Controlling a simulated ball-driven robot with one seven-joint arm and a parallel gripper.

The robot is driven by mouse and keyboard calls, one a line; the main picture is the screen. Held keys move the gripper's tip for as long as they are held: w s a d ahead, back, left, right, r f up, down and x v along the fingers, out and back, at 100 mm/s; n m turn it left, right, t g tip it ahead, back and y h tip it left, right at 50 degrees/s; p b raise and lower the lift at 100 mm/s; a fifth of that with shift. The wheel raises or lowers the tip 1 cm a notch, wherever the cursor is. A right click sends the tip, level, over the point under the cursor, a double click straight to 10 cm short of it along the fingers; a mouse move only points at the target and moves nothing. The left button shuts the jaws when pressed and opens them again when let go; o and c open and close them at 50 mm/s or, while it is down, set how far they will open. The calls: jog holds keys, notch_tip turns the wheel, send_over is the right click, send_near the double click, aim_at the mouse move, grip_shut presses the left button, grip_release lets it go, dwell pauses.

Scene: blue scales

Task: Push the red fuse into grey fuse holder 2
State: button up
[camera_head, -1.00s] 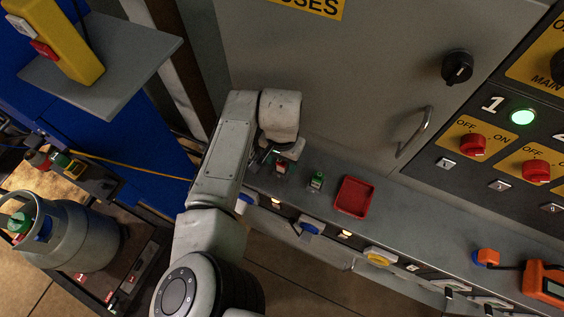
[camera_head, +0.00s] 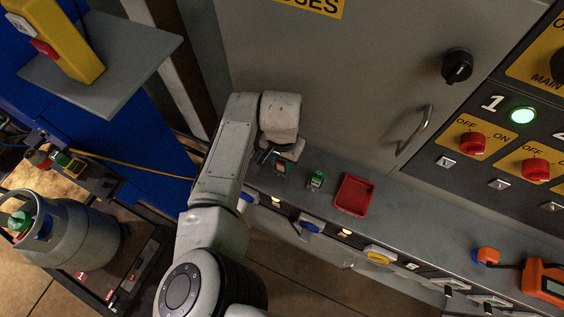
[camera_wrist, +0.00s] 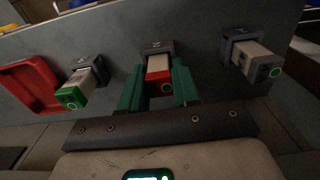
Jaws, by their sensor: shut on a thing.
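The red fuse (camera_wrist: 159,81), a pale block with a red end, stands at the middle grey holder (camera_wrist: 157,48) in the wrist view. Its far end meets the holder; how deep it sits I cannot tell. My gripper (camera_wrist: 160,92) is shut on the red fuse, with one green finger on each side of it. In the head view my gripper (camera_head: 270,157) is at the ledge, partly hidden by my wrist, and the red fuse (camera_head: 280,168) shows only in part. The number on the holder is not readable.
A red tray (camera_head: 354,195) lies beyond the green fuse (camera_head: 316,179). The cabinet door (camera_head: 340,80) rises behind the ledge.

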grip_shut()
jog(key=shift+r, duration=0.15)
jog(key=shift+r, duration=0.2)
notch_tip(320, 180, up, 2)
jog(key=shift+r, duration=0.1)
jog(key=s+d+r+b, duration=0.2)
jog(key=s+d+r, duration=0.2)
jog(key=s+r, duration=0.6)
jog(key=s, duration=0.3)
jog(key=shift+s+b, duration=0.2)
jog(key=shift+b, duration=0.2)
